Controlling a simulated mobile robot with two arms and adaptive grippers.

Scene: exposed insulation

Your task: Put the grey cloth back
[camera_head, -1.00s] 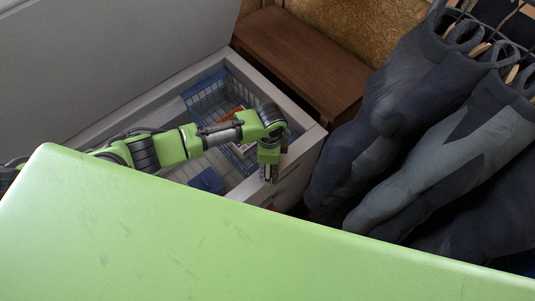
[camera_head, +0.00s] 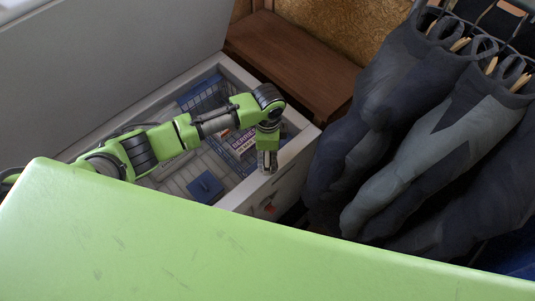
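My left arm reaches in from the left over an open white chest freezer (camera_head: 296,146). My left gripper (camera_head: 267,165) points down at the freezer's right front rim. I cannot tell whether its fingers are open or shut, or whether it touches the rim. Grey wetsuit-like garments (camera_head: 425,150) hang at the right; I see no separate grey cloth that I can make out. My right gripper is not in view.
Inside the freezer are a blue wire basket (camera_head: 205,92), a printed package (camera_head: 243,140) and a blue box (camera_head: 205,186). The raised lid (camera_head: 100,70) stands behind. A brown wooden bench (camera_head: 290,60) lies beyond the freezer. A green surface (camera_head: 200,245) fills the foreground.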

